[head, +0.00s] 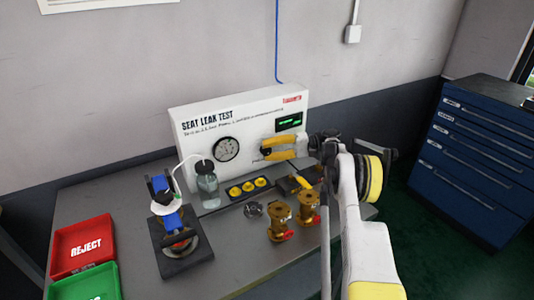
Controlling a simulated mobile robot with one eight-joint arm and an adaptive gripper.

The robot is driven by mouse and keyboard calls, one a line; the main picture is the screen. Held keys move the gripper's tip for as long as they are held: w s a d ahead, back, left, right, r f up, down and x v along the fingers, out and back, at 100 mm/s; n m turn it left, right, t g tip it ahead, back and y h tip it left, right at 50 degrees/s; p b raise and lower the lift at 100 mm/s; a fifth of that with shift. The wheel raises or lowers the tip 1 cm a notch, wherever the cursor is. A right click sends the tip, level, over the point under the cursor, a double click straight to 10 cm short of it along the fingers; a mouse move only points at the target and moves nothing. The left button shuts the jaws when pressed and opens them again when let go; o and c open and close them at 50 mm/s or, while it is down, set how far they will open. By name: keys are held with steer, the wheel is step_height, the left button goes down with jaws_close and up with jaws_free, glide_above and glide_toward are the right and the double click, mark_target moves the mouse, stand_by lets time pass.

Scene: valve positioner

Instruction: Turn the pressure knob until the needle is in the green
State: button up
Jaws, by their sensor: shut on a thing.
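The white test panel (205,115) reads "SEAT LEAK TEST" and stands at the back of the grey bench. The needle and any green band are too small to read. My gripper (264,152) has yellow fingers and is at the panel's face, right of the gauge. It is shut on what appears to be the pressure knob, which the fingers almost wholly hide. A small green-lit display (289,122) is above the gripper.
A clear bottle (207,184) with a white tube stands before the panel. A blue valve (169,212) on a dark base is at left. Brass valves (279,222) stand near my arm. Red REJECT tray (84,247) and green tray (88,284) are at far left.

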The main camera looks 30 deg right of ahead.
mark_target(266, 127)
stand_by(0.3)
steer(key=o, duration=1.2)
steer(key=shift+a, duration=0.1)
steer(key=shift+c, duration=0.2)
steer(key=o, duration=0.4)
steer(key=r, duration=0.5)
steer(key=d+r, duration=0.1)
steer(key=r, duration=0.2)
steer(key=shift+w+d, duration=0.1)
steer(key=shift+w, duration=0.1)
steer(key=shift+s+a+r, duration=0.2)
steer(key=shift+a+r, duration=0.85)
steer(key=shift+r, duration=0.05)
steer(key=c, duration=0.4)
steer(key=shift+w+d, duration=0.1)
steer(key=shift+d, duration=0.35)
steer(key=shift+a, duration=0.1)
